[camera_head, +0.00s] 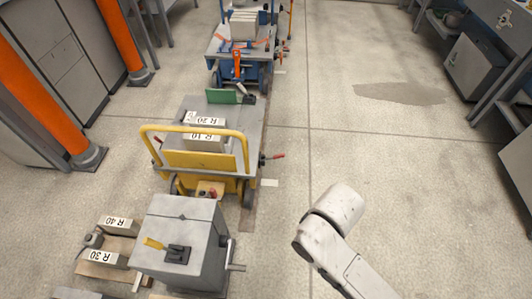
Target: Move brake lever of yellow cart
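The yellow cart (168,133) stands left of centre in the head view, with a yellow tubular handle, a yellow end panel and a grey deck. A short lever with a red grip (273,156) sticks out from its right side, above the floor; it looks like the brake lever. Its exact angle is too small to tell. My white arm reaches in from the bottom right, to the right of the cart and apart from it. My gripper does not show, so its state is hidden.
A grey box (182,215) with a side crank stands in front of the cart. Labelled blocks (108,260) lie at the lower left. A blue cart (228,45) stands behind. Orange posts (40,100) line the left; benches the right. The floor right of the carts is open, with a dark patch (400,93).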

